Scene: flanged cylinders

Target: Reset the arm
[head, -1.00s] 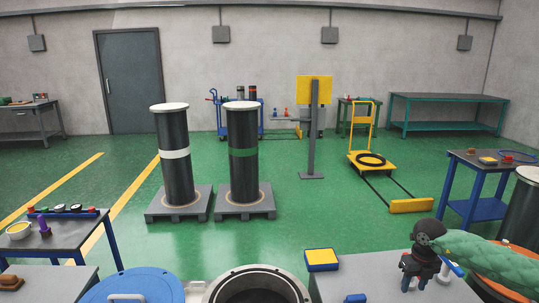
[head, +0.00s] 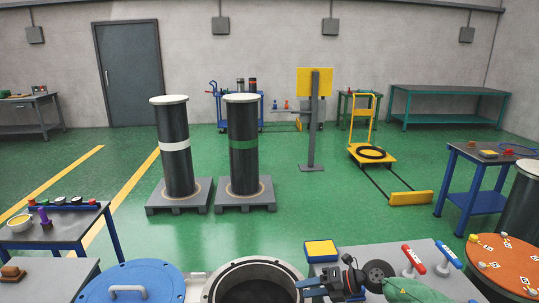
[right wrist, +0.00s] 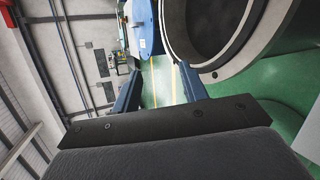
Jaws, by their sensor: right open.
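My right gripper (head: 312,286) is at the bottom of the head view, over the front left of the grey bench and beside the open round well (head: 212,290). Its blue fingers point left towards the well's rim. In the right wrist view the two fingers (right wrist: 161,90) stand apart with only green floor showing between them, so it is open and empty. The well's pale rim (right wrist: 268,50) shows at upper right there. My left gripper is out of view.
A blue lid (head: 150,278) lies left of the well. Two dark cylinders, white-banded (head: 175,165) and green-banded (head: 243,165), stand on pallets.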

